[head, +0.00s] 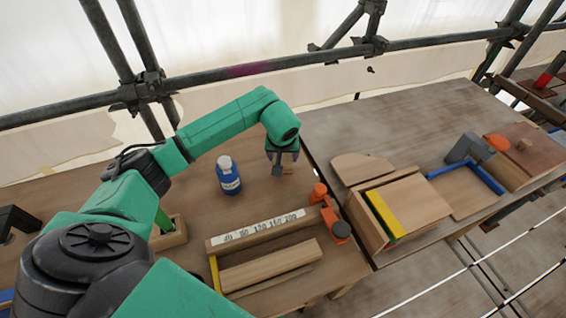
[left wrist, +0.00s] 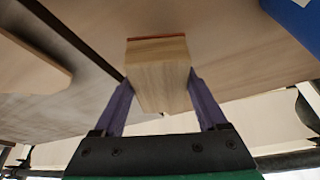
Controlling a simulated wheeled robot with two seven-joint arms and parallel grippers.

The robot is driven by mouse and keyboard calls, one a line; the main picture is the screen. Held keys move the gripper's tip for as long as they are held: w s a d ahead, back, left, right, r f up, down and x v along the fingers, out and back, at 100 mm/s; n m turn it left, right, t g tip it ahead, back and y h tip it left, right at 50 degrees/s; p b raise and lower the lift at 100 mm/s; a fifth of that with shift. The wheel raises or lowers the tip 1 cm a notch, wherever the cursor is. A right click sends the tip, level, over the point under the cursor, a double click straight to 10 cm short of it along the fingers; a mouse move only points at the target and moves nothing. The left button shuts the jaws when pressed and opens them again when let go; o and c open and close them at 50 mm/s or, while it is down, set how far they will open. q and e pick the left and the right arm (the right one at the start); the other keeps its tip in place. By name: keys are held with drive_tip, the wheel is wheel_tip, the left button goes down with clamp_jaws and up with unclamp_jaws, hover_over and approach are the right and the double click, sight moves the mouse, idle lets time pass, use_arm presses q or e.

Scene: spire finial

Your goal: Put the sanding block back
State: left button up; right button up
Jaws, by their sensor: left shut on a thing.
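My left gripper (head: 281,168) points down over the left bench, right of the blue bottle and close to the gap between the benches. It is shut on the sanding block, a pale wooden block with a thin reddish layer on its far edge, seen between the fingers in the left wrist view (left wrist: 160,75). In the head view only a small part of the block (head: 288,171) shows beside the fingers. I cannot tell whether it touches the bench. A wooden rack with a strip of grit numbers (head: 262,230) stands nearer on the same bench. My right gripper is out of view.
The blue bottle with white cap (head: 228,175) stands left of my gripper. An orange clamp-like tool (head: 331,212) lies at the rack's right end. On the right bench are a wooden box with a yellow strip (head: 383,214) and a blue-edged tray (head: 484,177). Scaffold poles run behind.

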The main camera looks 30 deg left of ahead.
use_arm(q)
drive_tip(key=f, duration=0.4)
drive_tip(key=shift+s+d+p, duration=0.15)
drive_tip(key=shift+s+p, duration=0.05)
drive_tip(key=shift+p, duration=0.2)
drive_tip(key=shift+w+f, duration=0.1)
drive_tip(key=shift+f, duration=0.2)
drive_tip(key=o, duration=1.2)
drive_tip(key=shift+o, duration=0.2)
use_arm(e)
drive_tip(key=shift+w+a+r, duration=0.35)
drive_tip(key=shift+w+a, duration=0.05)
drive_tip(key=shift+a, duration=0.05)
use_arm(q)
drive_tip(key=shift+r, duration=0.15)
drive_tip(key=shift+r, duration=0.35)
drive_tip(key=b+v, duration=0.3)
drive_tip(key=v, duration=0.7)
drive_tip(key=shift+s+r, duration=0.25)
drive_tip(key=shift+s, duration=0.05)
drive_tip(key=shift+s+d+r, duration=0.1)
drive_tip(key=shift+s+r, duration=0.05)
drive_tip(key=shift+r, duration=0.15)
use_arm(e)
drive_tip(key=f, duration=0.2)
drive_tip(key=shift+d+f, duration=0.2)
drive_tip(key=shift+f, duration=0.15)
